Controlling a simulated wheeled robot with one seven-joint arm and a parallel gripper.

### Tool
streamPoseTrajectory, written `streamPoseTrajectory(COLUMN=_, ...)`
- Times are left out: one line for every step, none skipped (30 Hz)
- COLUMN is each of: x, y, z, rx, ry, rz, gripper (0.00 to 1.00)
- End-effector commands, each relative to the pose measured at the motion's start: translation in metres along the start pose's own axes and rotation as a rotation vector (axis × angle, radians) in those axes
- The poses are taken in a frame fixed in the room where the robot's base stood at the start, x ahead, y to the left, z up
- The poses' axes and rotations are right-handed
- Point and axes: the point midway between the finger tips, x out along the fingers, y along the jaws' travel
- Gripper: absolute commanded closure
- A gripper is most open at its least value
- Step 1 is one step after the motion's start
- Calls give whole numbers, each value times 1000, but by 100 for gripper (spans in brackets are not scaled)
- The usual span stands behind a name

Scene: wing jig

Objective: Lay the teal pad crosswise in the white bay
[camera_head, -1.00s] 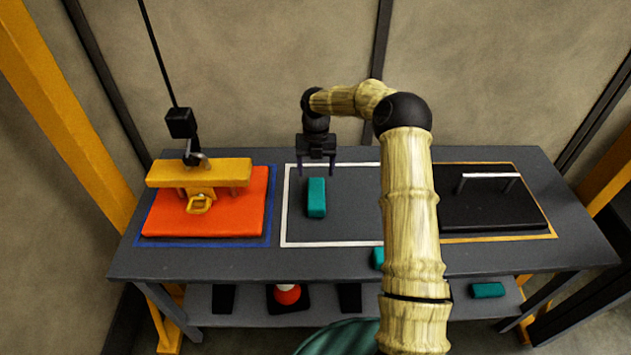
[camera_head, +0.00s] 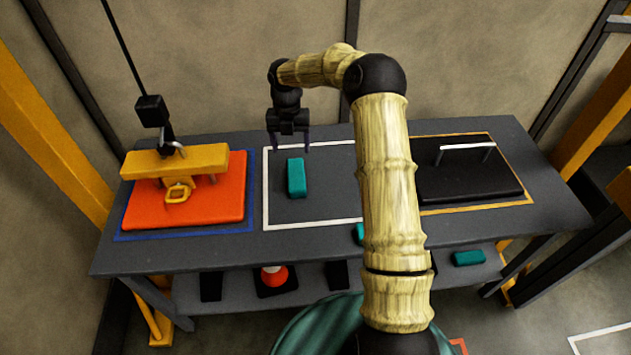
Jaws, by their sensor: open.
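A teal pad (camera_head: 296,178) lies inside the white-outlined bay (camera_head: 310,225) on the table, in its left half. Its long side runs front to back. My gripper (camera_head: 288,147) is open and empty, above and behind the pad, fingers pointing down and apart from it. A second teal pad (camera_head: 358,234) shows near the table's front edge, partly hidden by my arm. A third teal pad (camera_head: 468,258) lies on the lower shelf at the right. My arm covers the right part of the white bay.
Left of the bay, an orange block (camera_head: 215,208) with a yellow clamp piece (camera_head: 190,160) sits in a blue outline, with a hanging cable above. At right, a black plate (camera_head: 470,180) with a raised handle (camera_head: 467,147) sits in an orange outline. The bay around the pad is clear.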

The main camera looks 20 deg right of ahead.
Motion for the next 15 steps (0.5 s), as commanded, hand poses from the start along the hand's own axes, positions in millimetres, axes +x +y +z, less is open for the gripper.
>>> streamPoseTrajectory(x=-6, y=3, z=-10, rx=63, ry=-11, rz=-6, gripper=29)
streamPoseTrajectory(x=-9, y=4, z=-16, rx=113, ry=-19, rz=-8, gripper=29)
streamPoseTrajectory(x=-12, y=4, z=-24, rx=185, ry=-27, rz=-9, gripper=29)
streamPoseTrajectory(x=-14, y=4, z=-31, rx=242, ry=-34, rz=-9, gripper=29)
streamPoseTrajectory(x=-16, y=4, z=-38, rx=301, ry=-41, rz=-9, gripper=29)
streamPoseTrajectory(x=-20, y=4, z=-46, rx=381, ry=-51, rz=-6, gripper=29)
streamPoseTrajectory(x=-22, y=3, z=-53, rx=442, ry=-57, rz=-5, gripper=29)
streamPoseTrajectory(x=-24, y=2, z=-60, rx=503, ry=-64, rz=-1, gripper=29)
streamPoseTrajectory(x=-26, y=1, z=-69, rx=585, ry=-72, rz=3, gripper=29)
streamPoseTrajectory(x=-28, y=-1, z=-76, rx=649, ry=-77, rz=7, gripper=29)
streamPoseTrajectory(x=-30, y=-3, z=-82, rx=713, ry=-83, rz=12, gripper=29)
streamPoseTrajectory(x=-32, y=-5, z=-92, rx=799, ry=-91, rz=21, gripper=29)
streamPoseTrajectory(x=-34, y=-7, z=-98, rx=863, ry=-97, rz=28, gripper=29)
streamPoseTrajectory(x=-36, y=-10, z=-105, rx=931, ry=-101, rz=35, gripper=29)
streamPoseTrajectory(x=-38, y=-13, z=-114, rx=1021, ry=-108, rz=47, gripper=29)
